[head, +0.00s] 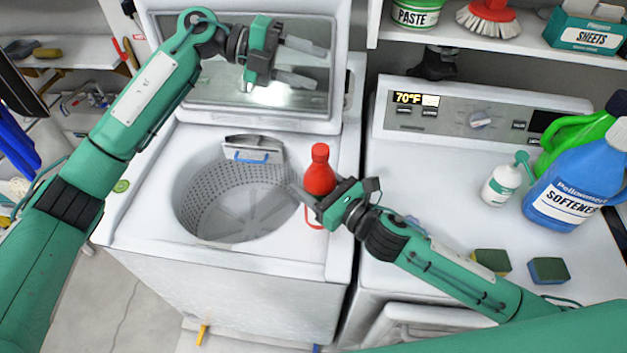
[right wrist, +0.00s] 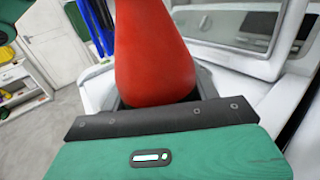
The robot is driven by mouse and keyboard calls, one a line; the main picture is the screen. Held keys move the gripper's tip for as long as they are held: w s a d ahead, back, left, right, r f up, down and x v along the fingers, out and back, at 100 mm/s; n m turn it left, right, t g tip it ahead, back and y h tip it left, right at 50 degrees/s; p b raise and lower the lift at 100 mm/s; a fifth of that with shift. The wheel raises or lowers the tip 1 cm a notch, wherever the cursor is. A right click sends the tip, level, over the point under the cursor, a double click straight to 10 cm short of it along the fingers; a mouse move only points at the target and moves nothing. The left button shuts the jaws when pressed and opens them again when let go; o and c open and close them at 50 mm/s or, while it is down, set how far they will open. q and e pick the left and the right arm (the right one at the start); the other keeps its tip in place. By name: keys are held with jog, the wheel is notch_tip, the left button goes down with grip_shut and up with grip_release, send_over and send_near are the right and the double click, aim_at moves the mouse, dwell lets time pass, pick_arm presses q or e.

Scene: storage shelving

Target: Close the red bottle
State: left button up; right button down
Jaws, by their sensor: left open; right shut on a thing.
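The red bottle (head: 320,176) is upright at the right rim of the open washer tub, with a narrow rounded red top. In the right wrist view the red bottle (right wrist: 154,60) fills the upper middle, its upper end cut off by the frame. My right gripper (head: 308,196) is shut on the bottle's lower part; its fingers are largely hidden in the wrist view. My left gripper (head: 318,66) is open and empty, up in front of the raised washer lid, above the bottle and apart from it. I cannot tell a separate cap on the bottle.
The open washer tub (head: 240,200) lies left of the bottle, under the raised lid (head: 190,85). On the second machine (head: 440,190) stand a white spray bottle (head: 503,182), a blue softener jug (head: 575,185) and a green jug (head: 575,132). Two sponges (head: 549,270) lie near its front.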

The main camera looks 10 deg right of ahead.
aim_at(321, 148)
pick_arm(q)
jog(key=s+d+y, duration=0.1)
jog(key=s+y, duration=0.2)
jog(key=y, duration=0.1)
jog(key=s+d+f+m+t+y, duration=0.1)
jog(key=s+y, duration=0.2)
jog(key=y, duration=0.1)
jog(key=s+t+y, duration=0.1)
jog(key=s+y, duration=0.3)
jog(key=shift+s+d+f+y, duration=0.1)
jog(key=shift+d+f+y, duration=0.15)
jog(key=shift+d+y, duration=0.15)
jog(key=shift+a+t+y, duration=0.6)
jog(key=shift+t+y, duration=0.2)
jog(key=shift+f, duration=3.95)
